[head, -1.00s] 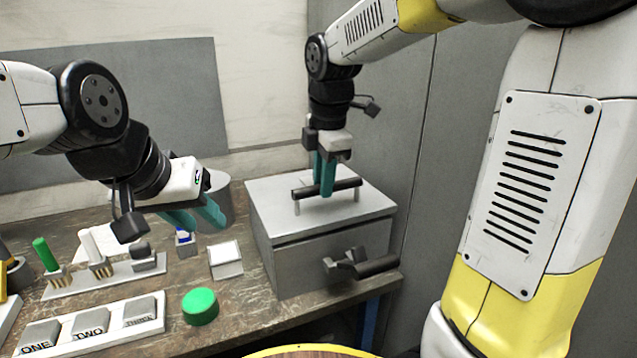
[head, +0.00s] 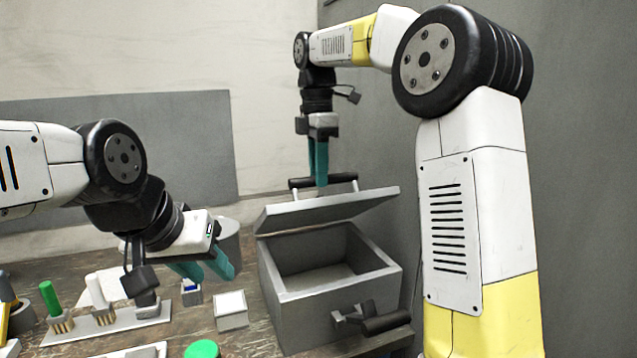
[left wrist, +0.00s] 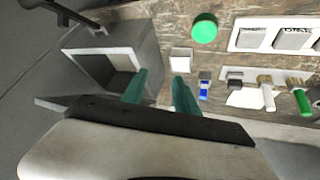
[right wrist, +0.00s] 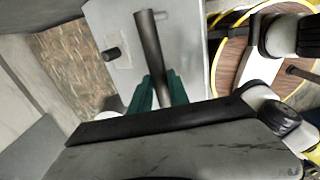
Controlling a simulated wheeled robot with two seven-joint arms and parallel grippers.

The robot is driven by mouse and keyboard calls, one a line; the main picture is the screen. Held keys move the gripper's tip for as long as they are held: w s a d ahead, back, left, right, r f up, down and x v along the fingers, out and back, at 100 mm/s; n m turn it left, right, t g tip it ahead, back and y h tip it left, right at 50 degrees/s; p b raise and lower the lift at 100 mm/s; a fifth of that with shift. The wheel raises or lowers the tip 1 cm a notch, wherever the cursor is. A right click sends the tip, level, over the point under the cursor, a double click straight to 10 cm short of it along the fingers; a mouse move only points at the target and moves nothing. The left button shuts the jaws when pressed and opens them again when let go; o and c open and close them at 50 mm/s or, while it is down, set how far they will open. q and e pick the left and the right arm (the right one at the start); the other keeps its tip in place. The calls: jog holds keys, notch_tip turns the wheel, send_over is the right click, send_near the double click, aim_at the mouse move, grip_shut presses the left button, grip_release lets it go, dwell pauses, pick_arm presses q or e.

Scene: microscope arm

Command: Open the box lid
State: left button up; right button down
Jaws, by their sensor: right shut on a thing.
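The grey metal box (head: 290,318) stands on the bench with its lid (head: 330,210) raised and tilted up at the back. The inside shows and looks empty. A black bar handle (head: 340,179) sits on top of the lid. My right gripper (head: 320,184) is shut on this lid handle; the handle (right wrist: 148,45) runs between its teal fingers in the right wrist view. My left gripper (head: 208,272) is open and empty, left of the box above the bench; its fingers (left wrist: 160,88) are apart in the left wrist view.
A dark front handle (head: 372,320) sticks out from the box. A white square block (head: 231,310), a green button (head: 202,349) and a rack with coloured pegs (head: 105,322) stand to the left. A grey wall is close on the right.

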dwell(0.4)
pick_arm(q)
jog(key=shift+f, duration=0.1)
jog(key=c, duration=0.5)
jog(key=shift+f+n+g, duration=0.25)
jog(key=shift+n+g, duration=0.15)
jog(key=shift+n, duration=0.2)
grip_shut()
jog(key=w+a+r+n+g+h, duration=0.15)
jog(key=w+n+h, duration=0.35)
jog(key=n, duration=0.8)
jog(key=w+a+r+n+g+h, duration=0.1)
jog(key=w+a+n+g+h, duration=0.1)
jog(key=n+h, duration=0.85)
jog(key=w+d+f+n+y, duration=0.1)
jog(key=d+f+n+y, duration=0.15)
jog(key=d, duration=0.75)
jog(key=shift+w+a+r, duration=0.25)
jog(key=shift+w+r, duration=0.4)
jog(key=shift+r, duration=0.2)
jog(key=shift+w+a+r, duration=0.2)
jog(key=shift+w+r, duration=0.45)
jog(key=shift+r, duration=0.2)
